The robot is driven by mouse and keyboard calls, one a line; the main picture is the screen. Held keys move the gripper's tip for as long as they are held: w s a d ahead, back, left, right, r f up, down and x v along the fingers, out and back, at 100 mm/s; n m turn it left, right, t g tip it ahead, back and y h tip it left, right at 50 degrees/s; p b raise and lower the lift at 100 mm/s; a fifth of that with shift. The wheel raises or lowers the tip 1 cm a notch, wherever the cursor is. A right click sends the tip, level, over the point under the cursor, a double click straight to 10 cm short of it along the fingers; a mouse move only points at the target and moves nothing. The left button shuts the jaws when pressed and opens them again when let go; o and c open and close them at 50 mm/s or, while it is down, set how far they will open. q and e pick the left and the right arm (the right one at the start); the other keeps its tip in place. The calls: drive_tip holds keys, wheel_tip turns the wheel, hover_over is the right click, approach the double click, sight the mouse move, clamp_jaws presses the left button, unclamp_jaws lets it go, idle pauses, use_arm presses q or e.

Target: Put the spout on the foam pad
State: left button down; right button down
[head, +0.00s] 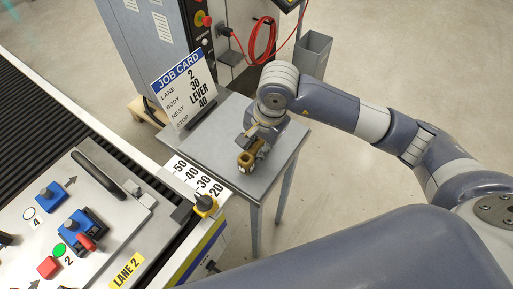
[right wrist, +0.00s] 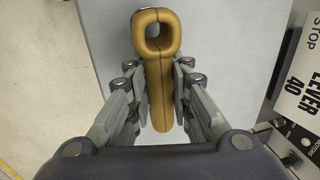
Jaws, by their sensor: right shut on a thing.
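The spout is an ochre-brown piece with a round opening at one end. In the head view the spout (head: 246,161) is over the front part of the small grey table (head: 205,148). My right gripper (head: 254,147) is shut on it. In the right wrist view the spout (right wrist: 161,95) lies lengthwise between the two fingers of my right gripper (right wrist: 161,80), its open end pointing away from the palm. Whether it touches the table top is not clear. I cannot make out a foam pad in either view. My left gripper is not in view.
A job card (head: 183,80) stands at the table's back left. A conveyor (head: 125,165) with a fixture tray (head: 150,200) fills the left, with a numbered scale and a yellow-black stop (head: 205,204) along its edge. A red cable (head: 262,40) hangs behind. Floor is clear at right.

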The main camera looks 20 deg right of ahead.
drive_tip(key=shift+f, duration=0.9)
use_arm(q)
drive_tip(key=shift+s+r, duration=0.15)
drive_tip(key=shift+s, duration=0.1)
use_arm(e)
drive_tip(key=shift+f, duration=0.2)
drive_tip(key=c, duration=1.4)
unclamp_jaws()
drive_tip(key=shift+c, duration=0.2)
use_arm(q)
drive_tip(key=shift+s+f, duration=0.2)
use_arm(e)
drive_tip(key=shift+r, duration=0.35)
use_arm(q)
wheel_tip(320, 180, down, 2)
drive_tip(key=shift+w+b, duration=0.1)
drive_tip(key=shift+b, duration=1.1)
use_arm(e)
wheel_tip(320, 180, up, 12)
drive_tip(key=s+d, duration=0.1)
drive_tip(key=s, duration=0.1)
drive_tip(key=shift+d+f, duration=0.25)
